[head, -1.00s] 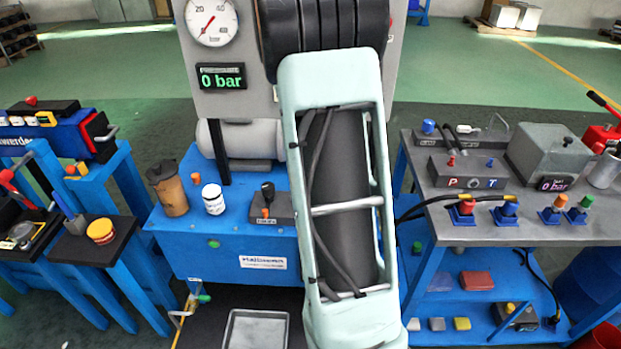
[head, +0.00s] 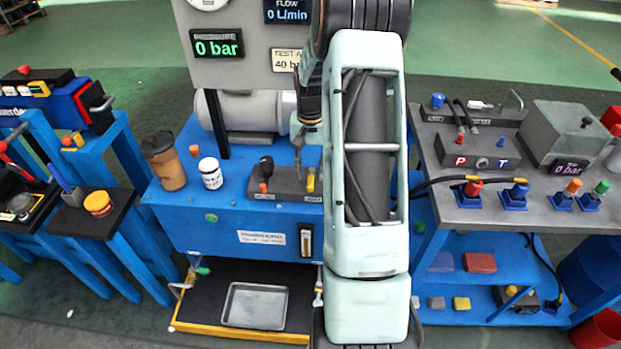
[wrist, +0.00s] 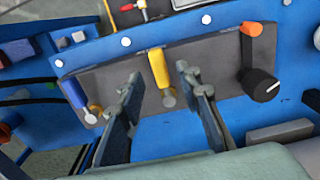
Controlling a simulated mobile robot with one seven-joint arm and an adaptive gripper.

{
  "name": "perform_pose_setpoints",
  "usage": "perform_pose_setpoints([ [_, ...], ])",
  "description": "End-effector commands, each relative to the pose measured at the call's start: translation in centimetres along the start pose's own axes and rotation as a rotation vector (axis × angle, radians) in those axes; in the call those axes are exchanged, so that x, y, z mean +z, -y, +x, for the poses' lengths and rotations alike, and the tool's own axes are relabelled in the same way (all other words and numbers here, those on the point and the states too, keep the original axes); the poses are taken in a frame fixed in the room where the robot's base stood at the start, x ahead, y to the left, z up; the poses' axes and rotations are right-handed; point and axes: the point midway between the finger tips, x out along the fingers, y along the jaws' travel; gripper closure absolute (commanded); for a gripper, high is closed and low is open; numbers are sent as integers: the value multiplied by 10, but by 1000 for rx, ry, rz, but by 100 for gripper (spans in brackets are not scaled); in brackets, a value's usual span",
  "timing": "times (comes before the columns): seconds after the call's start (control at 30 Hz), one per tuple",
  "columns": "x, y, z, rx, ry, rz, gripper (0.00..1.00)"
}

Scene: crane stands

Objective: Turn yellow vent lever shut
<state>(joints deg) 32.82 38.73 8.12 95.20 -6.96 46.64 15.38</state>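The yellow vent lever (wrist: 158,68) stands on the front of a dark grey valve block (wrist: 205,62), with a round silver pivot at one end. In the head view the lever (head: 311,180) is a small yellow piece beside my arm. My gripper (wrist: 159,82) is open, and its two fingers appear on either side of the yellow lever in the wrist view. No contact is visible, and the remaining distance is hard to tell. In the head view my gripper (head: 307,135) is above the block, partly hidden by my arm.
A pressure display (head: 217,44) reads 0 bar.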

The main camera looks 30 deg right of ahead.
Motion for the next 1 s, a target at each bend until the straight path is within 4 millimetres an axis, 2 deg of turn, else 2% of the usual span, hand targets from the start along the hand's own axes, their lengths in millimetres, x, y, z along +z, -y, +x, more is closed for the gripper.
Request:
perform_pose_setpoints([
  [0.03,0,0,10,0,2,-1,68],
  [0.2,0,0,26,0,0,0,68],
  [0.57,0,0,30,0,-1,0,68],
  [0.83,0,0,30,0,-1,0,98],
  [1.0,0,0,30,0,-1,0,100],
])
